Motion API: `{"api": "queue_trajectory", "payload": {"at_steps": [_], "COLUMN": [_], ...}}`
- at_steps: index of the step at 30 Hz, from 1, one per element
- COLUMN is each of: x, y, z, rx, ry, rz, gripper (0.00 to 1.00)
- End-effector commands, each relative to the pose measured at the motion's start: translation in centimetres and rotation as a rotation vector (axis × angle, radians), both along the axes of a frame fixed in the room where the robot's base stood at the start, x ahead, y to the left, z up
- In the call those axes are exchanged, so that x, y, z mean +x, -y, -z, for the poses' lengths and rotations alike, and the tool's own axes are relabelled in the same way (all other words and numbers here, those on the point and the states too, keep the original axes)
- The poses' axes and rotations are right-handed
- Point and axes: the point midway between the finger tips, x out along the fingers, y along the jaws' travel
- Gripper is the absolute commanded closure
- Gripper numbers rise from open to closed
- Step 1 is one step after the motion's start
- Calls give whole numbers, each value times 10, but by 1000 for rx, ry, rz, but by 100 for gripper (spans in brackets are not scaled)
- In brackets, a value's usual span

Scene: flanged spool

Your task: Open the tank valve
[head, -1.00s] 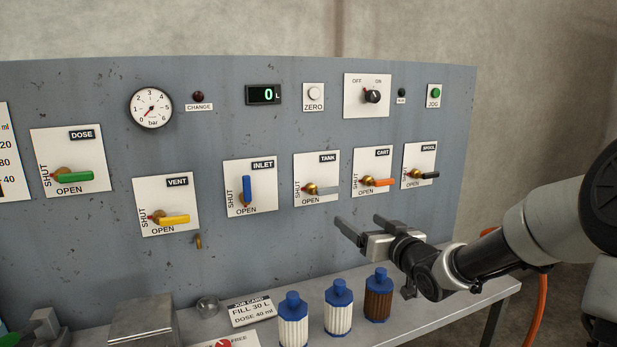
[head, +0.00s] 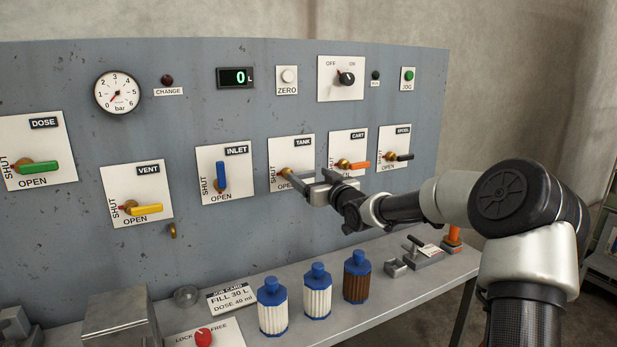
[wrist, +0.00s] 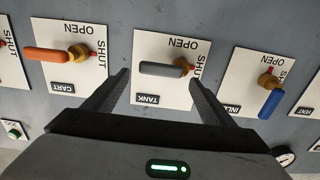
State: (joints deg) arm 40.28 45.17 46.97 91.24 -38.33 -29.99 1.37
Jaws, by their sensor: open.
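The tank valve has a white plate (head: 291,150) marked TANK, SHUT and OPEN, and a brass hub (head: 286,172). In the wrist view its grey lever (wrist: 163,69) lies sideways from the hub (wrist: 185,65), across the plate. In the head view my gripper partly hides the lever and the plate's lower right. My gripper (head: 306,176) is open in front of the tank plate. In the wrist view its two fingers (wrist: 159,82) stand on either side of the lever in the picture. I cannot tell whether either finger touches it.
The orange-levered CART valve (head: 358,165) is close at the right, the blue-levered INLET valve (head: 221,177) at the left. The SPOOL valve (head: 402,157) is farther right. Blue-capped bottles (head: 317,290) stand on the bench below. The display (head: 236,78) reads 0 L.

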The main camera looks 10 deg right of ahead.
Motion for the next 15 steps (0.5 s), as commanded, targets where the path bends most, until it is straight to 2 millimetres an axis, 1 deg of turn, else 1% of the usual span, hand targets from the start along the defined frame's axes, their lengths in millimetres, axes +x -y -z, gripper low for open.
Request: {"api": "queue_trajectory", "payload": {"at_steps": [1, 3, 6, 14, 15], "x": [6, 11, 16, 17, 17], "y": [-2, -4, -5, -5, -5], "z": [0, 0, 1, 0, 0], "rx": [1, 1, 1, 0, 0], "ry": [1, 1, -1, -1, -1], "rz": [0, 0, 0, 1, 1], "gripper": [23, 23, 23, 23, 26]}}
